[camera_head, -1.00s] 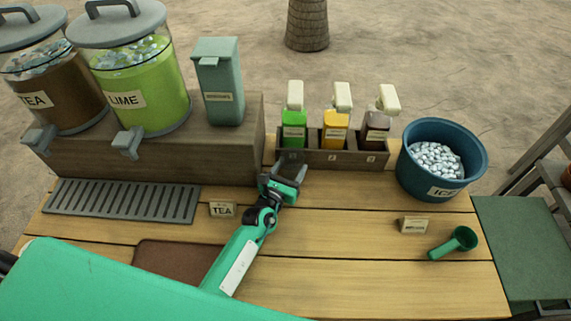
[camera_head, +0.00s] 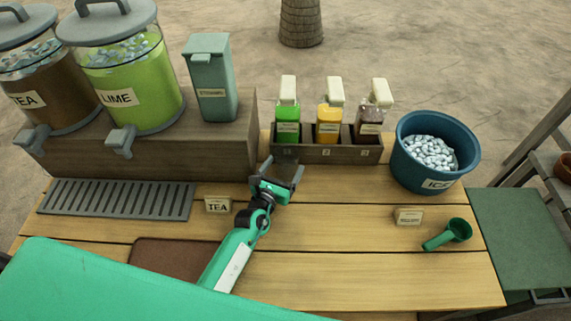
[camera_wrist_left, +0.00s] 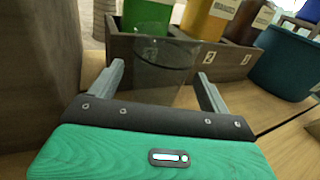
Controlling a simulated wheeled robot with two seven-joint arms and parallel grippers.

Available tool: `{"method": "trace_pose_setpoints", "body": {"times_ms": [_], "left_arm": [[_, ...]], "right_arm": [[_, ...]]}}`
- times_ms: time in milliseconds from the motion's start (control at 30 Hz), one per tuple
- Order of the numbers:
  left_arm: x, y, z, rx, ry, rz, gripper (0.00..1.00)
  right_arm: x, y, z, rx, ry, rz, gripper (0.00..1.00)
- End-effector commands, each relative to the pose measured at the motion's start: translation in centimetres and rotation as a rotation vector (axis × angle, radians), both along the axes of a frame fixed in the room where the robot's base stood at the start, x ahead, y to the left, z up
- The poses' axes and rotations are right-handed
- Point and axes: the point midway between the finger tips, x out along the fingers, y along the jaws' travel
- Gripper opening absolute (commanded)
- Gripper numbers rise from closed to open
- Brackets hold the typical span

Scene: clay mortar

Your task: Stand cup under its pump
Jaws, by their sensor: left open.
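A clear, see-through cup (camera_wrist_left: 165,62) stands upright on the table right in front of the pump rack, before the green pump bottle, in the left wrist view. It is hardly visible in the head view. My left gripper (camera_head: 282,168) is open, with its jaws pointing at the rack; in the wrist view its fingers (camera_wrist_left: 160,72) are on either side of the cup, apart from it. The green pump bottle (camera_head: 288,114), yellow one (camera_head: 329,124) and brown one (camera_head: 369,122) stand in the rack (camera_head: 330,155), cream pump heads on top. My right gripper is not visible.
The wooden block (camera_head: 200,155) carrying the tea and lime dispensers rises close left of my gripper. A blue ice bucket (camera_head: 402,165) stands right of the rack. A green scoop (camera_head: 459,231), a small sign (camera_head: 408,217) and a TEA sign (camera_head: 218,204) lie around open table.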

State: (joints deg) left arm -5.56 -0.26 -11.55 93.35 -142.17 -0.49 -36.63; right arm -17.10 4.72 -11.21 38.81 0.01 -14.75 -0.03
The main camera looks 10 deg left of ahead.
Motion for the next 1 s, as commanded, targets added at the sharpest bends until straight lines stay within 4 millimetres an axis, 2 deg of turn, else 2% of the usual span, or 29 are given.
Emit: {"method": "trace_pose_setpoints", "body": {"times_ms": [300,500,700,1000], "left_arm": [[-6.2,1.2,0.0,-0.001,0.001,-0.001,0.8],[-8.8,1.7,0.2,-0.001,0.0,-0.002,0.8],[-9.9,1.9,0.3,-0.001,-0.001,-0.001,0.8],[-10.0,2.0,0.3,-0.001,-0.001,-0.001,0.8]], "right_arm": [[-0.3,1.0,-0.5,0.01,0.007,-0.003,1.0],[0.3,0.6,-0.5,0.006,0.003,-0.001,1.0],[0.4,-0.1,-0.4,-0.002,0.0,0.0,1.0],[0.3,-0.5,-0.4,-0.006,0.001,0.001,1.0]]}}
